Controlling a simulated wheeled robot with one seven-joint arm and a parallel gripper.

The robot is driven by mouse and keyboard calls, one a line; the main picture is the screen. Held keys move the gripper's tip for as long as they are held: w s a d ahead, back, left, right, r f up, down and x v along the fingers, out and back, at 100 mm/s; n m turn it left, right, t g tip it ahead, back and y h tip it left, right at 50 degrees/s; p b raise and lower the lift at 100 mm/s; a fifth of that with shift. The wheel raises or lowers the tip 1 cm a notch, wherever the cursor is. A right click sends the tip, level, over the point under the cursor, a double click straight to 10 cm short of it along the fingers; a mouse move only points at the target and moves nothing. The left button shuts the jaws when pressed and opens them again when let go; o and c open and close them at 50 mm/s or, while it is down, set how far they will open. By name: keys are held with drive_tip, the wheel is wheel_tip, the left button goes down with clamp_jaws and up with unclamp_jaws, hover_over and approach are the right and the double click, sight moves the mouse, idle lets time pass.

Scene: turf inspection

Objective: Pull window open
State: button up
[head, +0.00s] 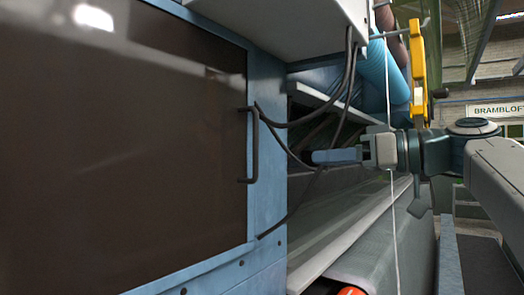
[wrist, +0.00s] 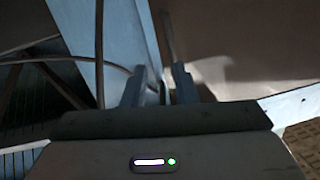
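The window (head: 120,140) is a large dark, glossy panel in a blue frame, filling the left of the head view. It looks shut against its frame. Its black bar handle (head: 253,145) stands upright at the window's right edge. In the wrist view the handle (wrist: 168,38) appears as a dark bar just ahead of the gap between my fingers. My gripper (head: 312,158) is right of the handle in the head view, apart from it, pointing left. In the wrist view my gripper (wrist: 160,84) is open, with nothing clearly held between its fingers.
Black cables (head: 330,120) hang in loops from the blue machine frame around my gripper. A thin white cord (head: 390,100) hangs near my wrist. A grey roller or belt (head: 365,235) lies below.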

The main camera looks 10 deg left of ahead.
wheel_tip(320, 180, up, 3)
drive_tip(key=n+y, duration=0.1)
drive_tip(key=n, duration=0.1)
drive_tip(key=g+p, duration=0.1)
drive_tip(key=p, duration=0.3)
hover_over(256, 174)
drive_tip(key=shift+w+a, duration=0.15)
drive_tip(key=shift+w, duration=0.1)
clamp_jaws()
